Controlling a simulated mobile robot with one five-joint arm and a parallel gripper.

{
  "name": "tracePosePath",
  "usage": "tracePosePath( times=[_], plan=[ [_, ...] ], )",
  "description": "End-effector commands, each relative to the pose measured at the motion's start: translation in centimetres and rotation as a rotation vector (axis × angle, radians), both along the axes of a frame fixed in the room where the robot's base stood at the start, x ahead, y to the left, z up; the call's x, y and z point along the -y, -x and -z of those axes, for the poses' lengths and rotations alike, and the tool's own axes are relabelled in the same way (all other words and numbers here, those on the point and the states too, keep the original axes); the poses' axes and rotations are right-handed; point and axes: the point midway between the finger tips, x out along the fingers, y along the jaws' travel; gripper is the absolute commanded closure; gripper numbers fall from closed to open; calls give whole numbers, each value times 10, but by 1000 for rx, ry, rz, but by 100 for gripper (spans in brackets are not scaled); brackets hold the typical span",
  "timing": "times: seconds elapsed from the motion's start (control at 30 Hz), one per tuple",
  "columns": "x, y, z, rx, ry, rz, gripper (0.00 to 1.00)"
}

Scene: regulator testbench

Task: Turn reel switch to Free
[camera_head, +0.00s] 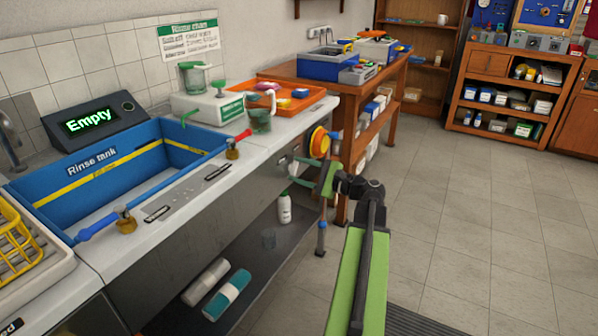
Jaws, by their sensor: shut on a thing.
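My gripper (297,170) is at the front face of the counter, near its right end. Its two green fingers are around a small grey knob, which I take to be the reel switch (293,167). The knob is small and partly covered, so its setting cannot be read. An orange and yellow reel (318,141) is mounted on the counter's end, just above and to the right of my gripper. My green arm reaches up from the bottom of the view.
A blue rinse tank (62,188) is set in the counter, with a display (92,121) reading "Empty" behind it. Taps with blue and red handles stand at its edge. A shelf below holds a white bottle (284,208) and rolls. The tiled floor (440,220) at right is clear.

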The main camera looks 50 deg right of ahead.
Motion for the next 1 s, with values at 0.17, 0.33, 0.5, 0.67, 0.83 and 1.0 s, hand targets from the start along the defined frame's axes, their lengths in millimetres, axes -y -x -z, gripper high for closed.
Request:
tracePosePath(
  times=[0.17, 0.33, 0.5, 0.67, 0.83, 1.0],
  plan=[
    [-1, 1, 1, 34, 144, -3, 93],
    [-1, 1, 1, 72, 301, -2, 93],
    [0, 1, 1, 110, 459, -2, 93],
    [0, 1, 1, 147, 606, -1, 93],
    [0, 1, 1, 185, 763, -1, 93],
    [0, 1, 1, 224, 920, -1, 93]
  ],
)
